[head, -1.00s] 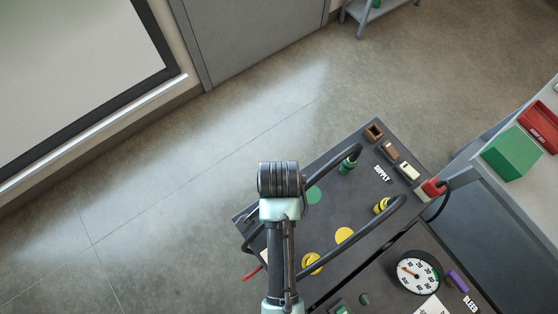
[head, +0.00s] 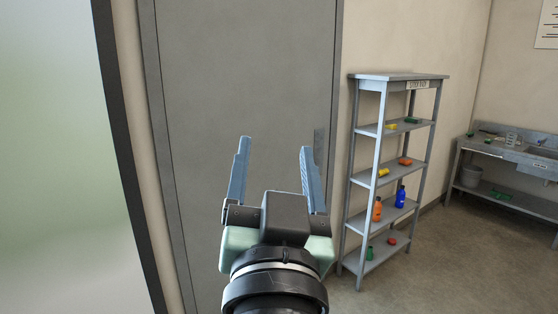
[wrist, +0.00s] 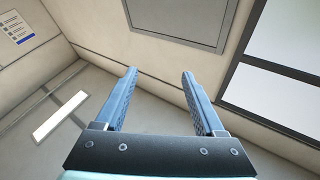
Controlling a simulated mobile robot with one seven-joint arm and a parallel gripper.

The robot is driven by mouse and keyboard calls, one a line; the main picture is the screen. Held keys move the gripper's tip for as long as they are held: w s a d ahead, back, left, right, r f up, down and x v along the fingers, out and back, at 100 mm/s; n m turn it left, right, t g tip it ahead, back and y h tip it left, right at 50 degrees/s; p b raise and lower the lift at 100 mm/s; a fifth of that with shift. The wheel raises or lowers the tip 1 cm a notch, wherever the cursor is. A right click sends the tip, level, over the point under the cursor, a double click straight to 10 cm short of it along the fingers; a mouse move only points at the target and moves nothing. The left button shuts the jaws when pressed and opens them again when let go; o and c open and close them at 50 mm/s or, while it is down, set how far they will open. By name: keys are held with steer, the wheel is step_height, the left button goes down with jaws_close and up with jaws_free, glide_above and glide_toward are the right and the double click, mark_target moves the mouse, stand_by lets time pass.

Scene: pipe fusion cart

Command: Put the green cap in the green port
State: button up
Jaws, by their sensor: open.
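My gripper (head: 275,170) is open and empty in the head view, raised in front of a grey door. In the wrist view my gripper (wrist: 160,85) points up towards the walls and ceiling, with nothing between its fingers. The green port is not in view now.
A grey shelf rack (head: 397,77) stands right of the door (head: 240,90) and holds small coloured parts, an orange bottle (head: 377,209) and a blue bottle (head: 400,196). Floor (head: 430,265) in front of the rack is clear.

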steer(key=s+r+n+t+b, duration=0.2)
steer(key=s+r+t, duration=0.3)
steer(key=s+r, duration=0.4)
steer(key=shift+s+r+t, duration=0.2)
steer(key=shift+r+t, duration=0.1)
steer(key=shift+r, duration=0.7)
steer(key=shift+d, duration=0.1)
